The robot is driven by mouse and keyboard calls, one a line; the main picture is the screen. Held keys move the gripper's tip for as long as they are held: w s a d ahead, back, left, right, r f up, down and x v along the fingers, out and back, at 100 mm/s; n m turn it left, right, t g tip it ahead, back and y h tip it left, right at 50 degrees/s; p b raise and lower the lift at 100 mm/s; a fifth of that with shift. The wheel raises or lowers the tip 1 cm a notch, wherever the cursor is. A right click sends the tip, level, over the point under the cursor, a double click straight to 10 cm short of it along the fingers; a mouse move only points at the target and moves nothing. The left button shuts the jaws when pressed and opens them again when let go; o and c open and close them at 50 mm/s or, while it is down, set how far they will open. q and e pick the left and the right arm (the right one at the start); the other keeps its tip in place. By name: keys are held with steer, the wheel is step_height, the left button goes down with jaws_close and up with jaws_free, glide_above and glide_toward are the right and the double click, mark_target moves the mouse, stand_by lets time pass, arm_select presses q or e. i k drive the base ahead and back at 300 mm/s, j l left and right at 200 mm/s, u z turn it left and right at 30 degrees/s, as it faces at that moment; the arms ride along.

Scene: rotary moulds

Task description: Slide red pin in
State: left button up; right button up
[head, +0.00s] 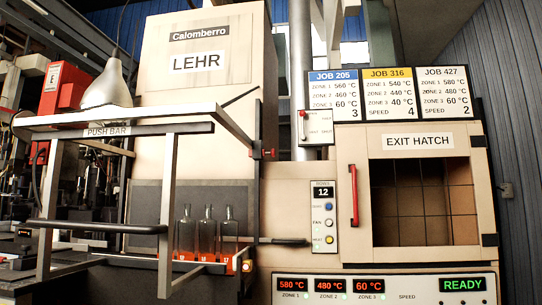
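A small red pin-like part (270,153) sits on a dark bracket at the right end of the grey metal frame (168,200), beside the LEHR machine (205,100). I cannot tell how deep it sits. Which of the two is the task's red pin is not clear. The frame carries a PUSH BAR label (107,130), and a dark horizontal bar (95,227) crosses it lower down. Neither of my grippers is in view.
Several dark bottles (207,235) stand in a row behind the frame. A dark rod (283,241) reaches right from them. A display panel (385,286) reads READY.

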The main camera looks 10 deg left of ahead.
mark_target(273, 152)
steer(key=i+l+u, duration=0.1)
steer(key=i+l, duration=0.15)
steer(key=i+l+u, duration=0.1)
steer(key=l, duration=0.35)
steer(key=i+l, duration=0.3)
steer(key=i+l+u, duration=0.15)
steer(key=l, duration=0.3)
steer(key=i+l+u, duration=0.1)
steer(key=i+l, duration=0.15)
steer(key=l, duration=0.15)
steer(key=i+l+u, duration=0.1)
steer(key=l, duration=0.3)
steer(key=i, duration=0.05)
